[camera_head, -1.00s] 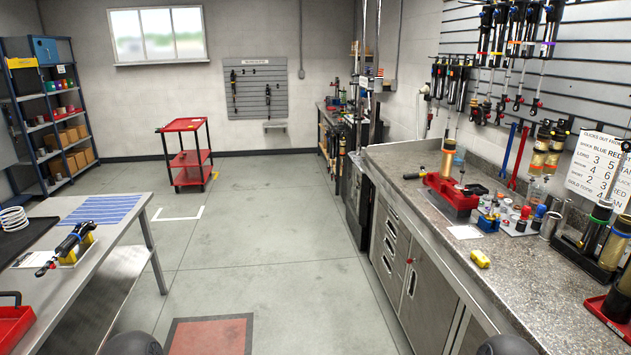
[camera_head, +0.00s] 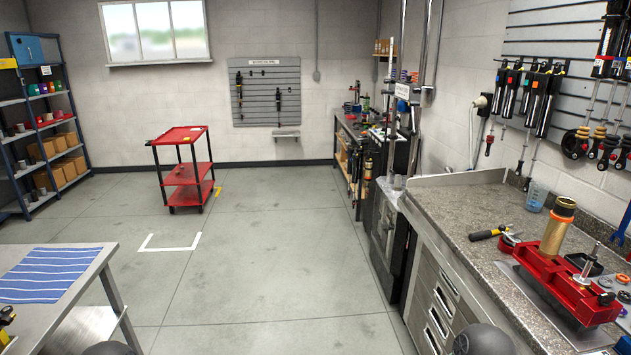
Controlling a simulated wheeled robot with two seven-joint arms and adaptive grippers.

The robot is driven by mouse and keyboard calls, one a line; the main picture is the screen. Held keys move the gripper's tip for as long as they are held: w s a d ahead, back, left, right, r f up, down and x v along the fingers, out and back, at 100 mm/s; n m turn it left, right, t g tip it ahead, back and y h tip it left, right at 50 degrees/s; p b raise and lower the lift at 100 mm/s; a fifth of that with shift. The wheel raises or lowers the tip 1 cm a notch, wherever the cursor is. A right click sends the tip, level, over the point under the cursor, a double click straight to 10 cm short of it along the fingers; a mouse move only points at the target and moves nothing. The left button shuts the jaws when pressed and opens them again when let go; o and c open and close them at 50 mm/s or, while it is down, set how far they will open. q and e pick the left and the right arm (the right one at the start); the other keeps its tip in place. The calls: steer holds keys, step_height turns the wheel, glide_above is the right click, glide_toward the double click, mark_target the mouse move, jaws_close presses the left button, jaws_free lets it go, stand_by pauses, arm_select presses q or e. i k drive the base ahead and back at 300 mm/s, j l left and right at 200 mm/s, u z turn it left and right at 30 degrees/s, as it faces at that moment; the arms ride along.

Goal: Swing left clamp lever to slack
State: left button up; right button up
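A tall machine with bright upright columns (camera_head: 418,120) and a dark lower body (camera_head: 387,235) stands past the far end of the right counter; it looks like the dyno. I cannot make out a clamp lever on it at this distance. Neither of my grippers is in view. Only dark rounded parts, likely of my own arms, show at the bottom edge.
The right counter (camera_head: 455,212) carries a red vise-like fixture (camera_head: 570,285) with a gold cylinder (camera_head: 557,228), and a hammer (camera_head: 489,233). A grey table (camera_head: 75,290) stands at left, a red cart (camera_head: 183,170) further back. The floor (camera_head: 270,250) between is clear.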

mark_target(384, 92)
steer(key=i, duration=2)
steer(key=i+j+z, duration=0.15)
steer(key=i+z, duration=0.3)
steer(key=i, duration=0.2)
steer(key=i+j+z, duration=0.45)
steer(key=i, duration=0.2)
steer(key=i+j+z, duration=0.45)
steer(key=i+j, duration=0.05)
steer(key=i, duration=0.05)
